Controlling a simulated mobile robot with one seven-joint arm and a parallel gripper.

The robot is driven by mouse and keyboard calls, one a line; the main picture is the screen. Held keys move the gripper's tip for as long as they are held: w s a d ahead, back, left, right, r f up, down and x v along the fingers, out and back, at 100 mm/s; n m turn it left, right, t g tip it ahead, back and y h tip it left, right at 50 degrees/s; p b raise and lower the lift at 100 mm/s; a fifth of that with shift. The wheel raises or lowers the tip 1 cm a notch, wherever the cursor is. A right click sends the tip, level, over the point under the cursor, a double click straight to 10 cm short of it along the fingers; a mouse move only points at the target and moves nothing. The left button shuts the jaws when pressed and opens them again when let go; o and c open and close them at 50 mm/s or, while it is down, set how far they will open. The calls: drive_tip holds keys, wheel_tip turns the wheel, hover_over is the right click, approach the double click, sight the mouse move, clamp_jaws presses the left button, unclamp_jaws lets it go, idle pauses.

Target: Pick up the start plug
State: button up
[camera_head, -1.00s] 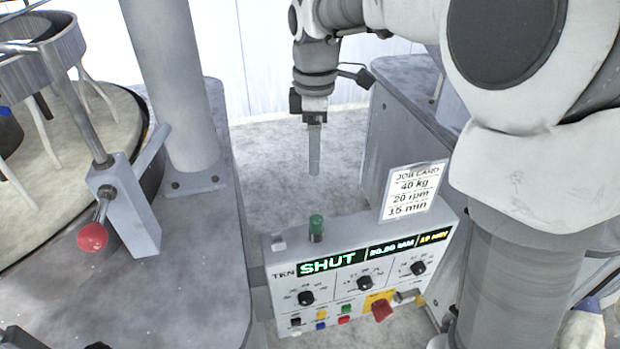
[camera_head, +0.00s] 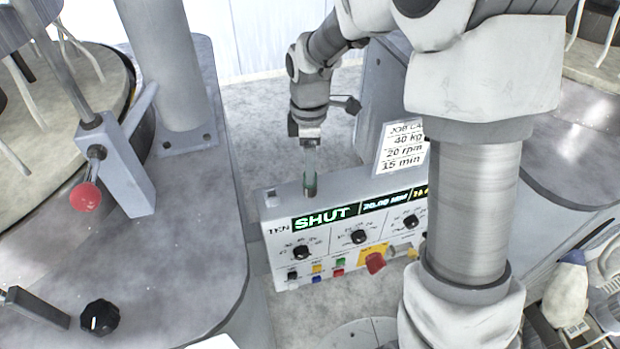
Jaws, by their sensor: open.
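The start plug (camera_head: 310,184) is a small green-topped cylinder standing upright on the top edge of the grey control box (camera_head: 283,198). My gripper (camera_head: 310,172) points down right over it, with its fingers at the height of the plug. The fingers are open and hide part of the plug. They look to be astride it, but I cannot tell whether they touch it.
The box front has a lit "SHUT" display (camera_head: 324,217), knobs, buttons and a red switch (camera_head: 375,263). A job card (camera_head: 402,148) stands behind the box's right end. A red-balled lever (camera_head: 86,196) and a thick post (camera_head: 172,70) stand at left.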

drive_tip(key=shift+f, duration=1.4)
drive_tip(key=shift+d, duration=0.1)
clamp_jaws()
